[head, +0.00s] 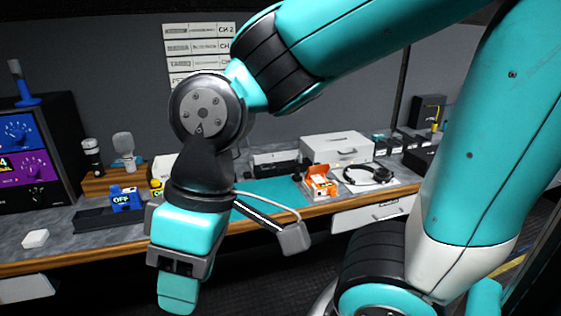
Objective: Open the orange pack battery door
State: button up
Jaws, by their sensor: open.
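The orange pack (319,186) stands on the bench right of the middle, near the bench's front edge. It is small in the view, with orange sides, a whitish part on its front and an orange part at the top. I cannot tell which part is its battery door or whether that door is open. My gripper (179,284) hangs in front of the bench, left of and nearer than the pack, pointing down. It is open and apart from the pack, with nothing seen in it. Its fingers are seen largely from one side.
A headset (369,174) lies right of the pack, and a white case (337,149) stands behind it. A teal mat (278,190) lies to its left. Blue and yellow packs marked OFF stand farther left. A drawer (374,214) juts out below the bench.

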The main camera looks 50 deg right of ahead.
aim_at(318, 167)
jog(key=u, duration=0.25)
jog(key=i, duration=0.8)
jog(key=z, duration=0.85)
jog(key=i, duration=0.6)
jog(key=z, duration=0.65)
